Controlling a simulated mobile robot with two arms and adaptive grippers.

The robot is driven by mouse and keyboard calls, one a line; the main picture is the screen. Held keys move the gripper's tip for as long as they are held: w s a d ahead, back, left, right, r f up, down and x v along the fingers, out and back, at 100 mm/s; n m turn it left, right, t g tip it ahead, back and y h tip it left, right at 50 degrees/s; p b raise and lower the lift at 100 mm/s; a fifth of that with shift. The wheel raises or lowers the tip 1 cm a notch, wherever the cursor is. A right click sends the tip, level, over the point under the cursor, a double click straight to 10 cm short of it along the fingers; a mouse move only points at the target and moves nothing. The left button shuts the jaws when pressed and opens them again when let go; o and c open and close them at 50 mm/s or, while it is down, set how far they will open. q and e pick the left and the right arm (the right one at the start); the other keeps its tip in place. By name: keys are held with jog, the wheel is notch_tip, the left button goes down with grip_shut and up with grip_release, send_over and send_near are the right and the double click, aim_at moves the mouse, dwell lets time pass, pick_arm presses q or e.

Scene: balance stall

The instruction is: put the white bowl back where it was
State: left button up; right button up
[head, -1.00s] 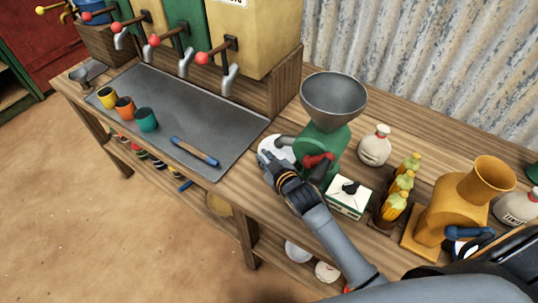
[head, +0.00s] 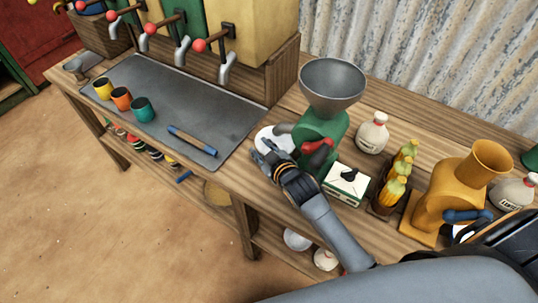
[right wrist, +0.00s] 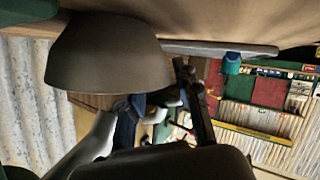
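The white bowl (head: 268,137) is on the wooden counter by the green grinder (head: 322,138), partly hidden by my right gripper and the grinder. My right gripper (head: 263,154) is at the bowl's near side, its fingers at or very near the rim. In the right wrist view, the bowl (right wrist: 110,58) looks large, dark and shaded, close to the fingers (right wrist: 190,90). The view is turned over, with the counter at the top. I cannot tell if the fingers are closed on the rim. My left gripper is not in view.
A grey tray (head: 225,112) with yellow, orange and teal cups (head: 143,109) and a blue-handled tool (head: 192,141) lies left.

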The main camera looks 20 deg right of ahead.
jog(key=v, duration=1.1)
jog(key=shift+s, duration=0.4)
jog(key=shift+d, duration=0.1)
